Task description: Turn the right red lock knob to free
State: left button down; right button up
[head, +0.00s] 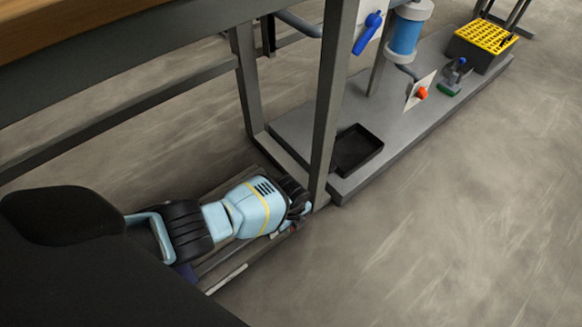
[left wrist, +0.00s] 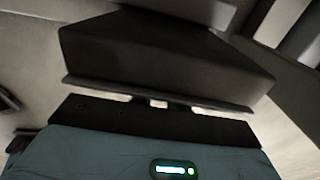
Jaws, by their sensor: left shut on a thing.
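My left gripper (head: 300,212) is low beside the foot of a grey steel post, at the end of my pale blue arm. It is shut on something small. A small red bit shows at its fingers, which fits the red lock knob (head: 294,227), mostly hidden by the gripper. The left wrist view shows a dark, wide block close ahead of the wrist and no red. The knob's turned position cannot be made out. Another orange-red knob (head: 422,93) sits on a white plate, apart from the gripper. My right gripper is not in view.
The grey post (head: 335,90) stands right by the gripper. A black tray (head: 358,150) lies on the grey base plate (head: 300,125). A blue lever (head: 367,33), a blue cylinder (head: 405,38) and a yellow-topped box (head: 483,42) are farther back. The floor at right is clear.

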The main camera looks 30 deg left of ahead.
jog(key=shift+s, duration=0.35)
pick_arm(q)
jog(key=c, duration=1.4)
grip_release()
jog(key=shift+o, duration=0.2)
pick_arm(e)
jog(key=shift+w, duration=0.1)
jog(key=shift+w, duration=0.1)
